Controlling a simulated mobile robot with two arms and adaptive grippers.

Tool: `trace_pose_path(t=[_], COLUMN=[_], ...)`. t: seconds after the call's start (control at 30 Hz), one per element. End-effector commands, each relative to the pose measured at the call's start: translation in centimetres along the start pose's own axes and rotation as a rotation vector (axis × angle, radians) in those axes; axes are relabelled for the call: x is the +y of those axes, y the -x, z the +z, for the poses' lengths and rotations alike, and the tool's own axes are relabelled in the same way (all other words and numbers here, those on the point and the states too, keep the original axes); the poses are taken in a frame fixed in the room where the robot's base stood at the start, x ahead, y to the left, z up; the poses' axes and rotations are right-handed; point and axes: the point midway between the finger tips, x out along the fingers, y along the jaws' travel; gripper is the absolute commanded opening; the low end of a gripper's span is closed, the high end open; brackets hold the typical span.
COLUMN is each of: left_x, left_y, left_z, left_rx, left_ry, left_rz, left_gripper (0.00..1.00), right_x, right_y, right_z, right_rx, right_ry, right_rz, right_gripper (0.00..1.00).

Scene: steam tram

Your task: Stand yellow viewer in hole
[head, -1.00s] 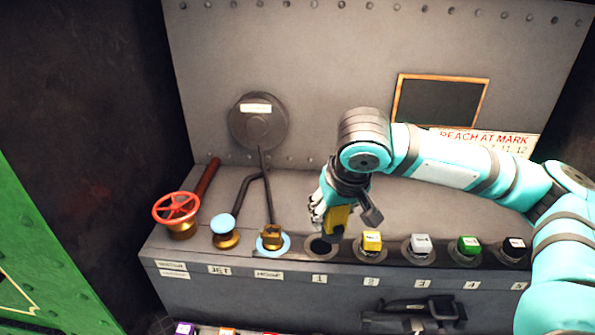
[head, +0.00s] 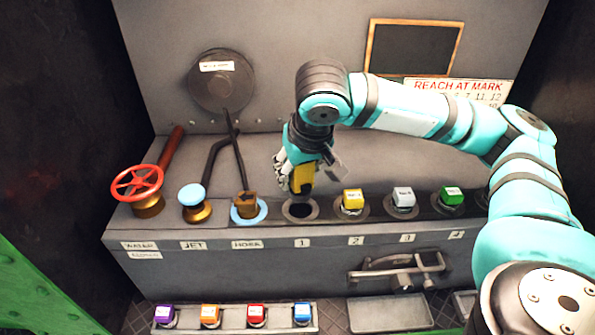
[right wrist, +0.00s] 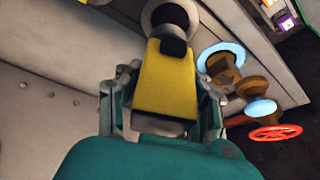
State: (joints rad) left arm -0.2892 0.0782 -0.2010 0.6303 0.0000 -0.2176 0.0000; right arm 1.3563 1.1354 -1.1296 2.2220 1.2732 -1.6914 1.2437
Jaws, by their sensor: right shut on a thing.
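My right gripper (head: 300,172) is shut on the yellow viewer (head: 303,180), with its fingers on the viewer's sides. The viewer has a dark end that points down toward the hole marked 1 (head: 299,211), a dark round opening with a grey rim in the console. In the right wrist view the yellow viewer (right wrist: 166,80) fills the middle between the fingers, and its dark end overlaps the ring of the hole (right wrist: 150,20). I cannot tell whether the end is inside the opening or just above it. My left gripper is out of view.
Right of the hole stand pieces with yellow (head: 353,198), white (head: 403,196) and green (head: 452,195) tops. Left of it are a brass piece on a blue ring (head: 248,209), a blue-topped knob (head: 192,194) and a red valve wheel (head: 137,183). A lower tray (head: 283,325) holds several coloured pieces.

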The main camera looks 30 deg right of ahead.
Motion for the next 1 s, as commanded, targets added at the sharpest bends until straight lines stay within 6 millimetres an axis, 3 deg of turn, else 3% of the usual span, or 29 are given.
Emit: trace_pose_path(t=[0.13,0.47,1.0], left_x=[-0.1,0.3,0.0], left_y=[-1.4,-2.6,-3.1], left_z=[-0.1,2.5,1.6], left_rx=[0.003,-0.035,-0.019], left_ry=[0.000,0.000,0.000], left_rz=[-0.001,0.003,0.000], left_gripper=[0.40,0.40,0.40], right_x=[0.0,0.1,0.1], right_y=[-1.1,-2.9,-4.0], right_z=[0.4,1.2,1.6], right_rx=[0.002,0.000,0.002], right_ry=[-0.001,-0.001,-0.001], right_rz=[0.000,0.000,0.000], right_gripper=[0.00,0.00,0.00])
